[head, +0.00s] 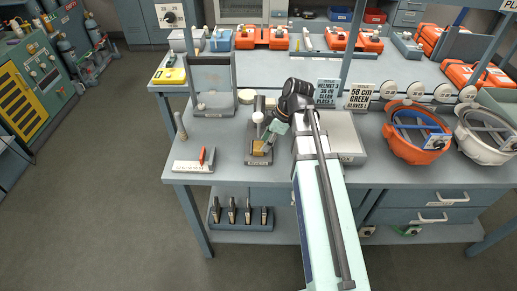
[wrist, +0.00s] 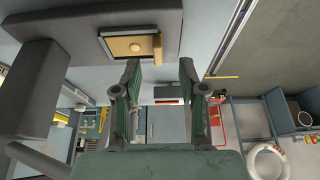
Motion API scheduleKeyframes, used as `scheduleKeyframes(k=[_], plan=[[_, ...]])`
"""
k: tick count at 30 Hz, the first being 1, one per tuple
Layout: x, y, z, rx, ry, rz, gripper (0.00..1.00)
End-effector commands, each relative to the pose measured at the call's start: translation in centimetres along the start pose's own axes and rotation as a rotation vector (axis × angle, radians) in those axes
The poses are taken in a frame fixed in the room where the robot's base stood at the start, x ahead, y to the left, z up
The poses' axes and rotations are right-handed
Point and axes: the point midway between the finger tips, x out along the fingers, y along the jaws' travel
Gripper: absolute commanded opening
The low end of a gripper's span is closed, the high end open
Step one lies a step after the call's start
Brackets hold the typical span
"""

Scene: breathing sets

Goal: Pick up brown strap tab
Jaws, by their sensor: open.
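A small brown tab (head: 262,148) sits at the front of a dark grey stand (head: 257,160) on the bench. My gripper (head: 270,136) is just above and behind the tab in the head view. In the wrist view its two green fingers (wrist: 160,72) are apart with nothing between them, and the brown piece is beyond the left fingertip. The gripper partly hides the stand in the head view.
A white tray with a red item (head: 198,161) lies left of the stand. A metal box (head: 345,138) is to the right behind my arm. An orange bowl (head: 416,150) and a white bowl (head: 487,150) stand farther right. An upright grey frame (head: 212,103) stands back left.

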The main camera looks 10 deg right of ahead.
Motion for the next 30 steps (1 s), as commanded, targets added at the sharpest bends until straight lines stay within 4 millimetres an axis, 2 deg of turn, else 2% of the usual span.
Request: scheduleKeyframes(k=[12,22,23,24,26,27,30], plan=[[4.1,0.2,0.0,0.0,-0.001,-0.002,0.42],[4.6,0.3,0.0,0.0,-0.001,0.0,0.42],[4.6,0.3,0.0,0.0,-0.001,0.0,0.38],[4.6,0.3,0.0,0.0,-0.001,-0.001,0.24],[4.6,0.3,0.0,0.0,0.0,-0.001,0.03],[4.6,0.3,0.0,0.0,0.0,-0.001,0.0],[4.6,0.3,0.0,0.0,0.0,-0.001,0.0]])
